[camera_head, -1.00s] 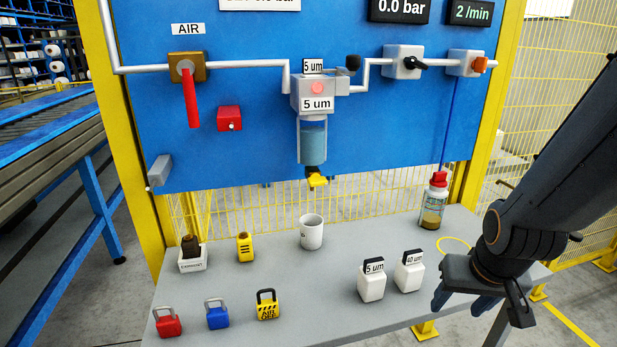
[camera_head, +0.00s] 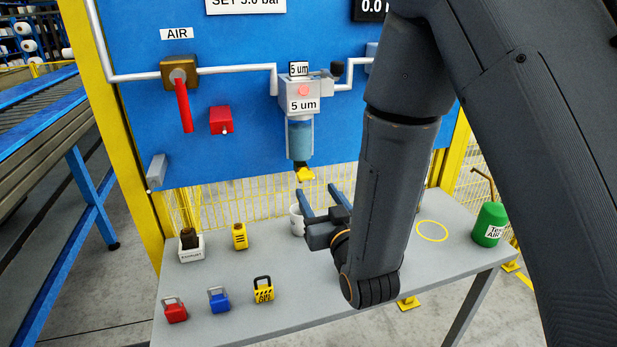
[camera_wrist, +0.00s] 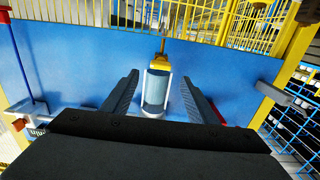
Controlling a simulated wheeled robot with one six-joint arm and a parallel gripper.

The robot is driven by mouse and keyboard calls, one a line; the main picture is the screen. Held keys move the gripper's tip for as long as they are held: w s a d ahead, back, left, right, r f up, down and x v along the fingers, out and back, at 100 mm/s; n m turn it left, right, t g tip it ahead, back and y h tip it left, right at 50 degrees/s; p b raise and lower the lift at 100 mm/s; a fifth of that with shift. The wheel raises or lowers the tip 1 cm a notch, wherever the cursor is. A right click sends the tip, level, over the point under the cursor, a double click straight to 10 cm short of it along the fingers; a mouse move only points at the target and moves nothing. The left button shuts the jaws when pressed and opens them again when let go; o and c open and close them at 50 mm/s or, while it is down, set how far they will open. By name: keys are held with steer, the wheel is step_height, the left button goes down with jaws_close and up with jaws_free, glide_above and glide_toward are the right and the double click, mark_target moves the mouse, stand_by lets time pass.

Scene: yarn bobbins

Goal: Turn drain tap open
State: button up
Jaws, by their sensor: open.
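The yellow drain tap (camera_head: 304,174) sits under the filter bowl (camera_head: 300,140), which holds bluish liquid. The tap also shows in the wrist view (camera_wrist: 162,60), just beyond the end of the bowl (camera_wrist: 156,90). My gripper (camera_head: 318,189) is open and empty, just below and right of the tap in the head view. In the wrist view my gripper (camera_wrist: 159,76) has one finger on each side of the bowl and tap, with gaps on both sides. I see no contact. The tap's exact angle is too small to tell.
A white mug (camera_head: 296,221) stands below the tap, partly hidden by my gripper. My arm hides the panel's right side.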

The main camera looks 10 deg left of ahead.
mark_target(307, 177)
steer(key=p+x, duration=0.2)
steer(key=x, duration=0.5)
steer(key=shift+w+a+r, duration=0.1)
steer(key=shift+w+a, duration=0.15)
steer(key=c, duration=1.1)
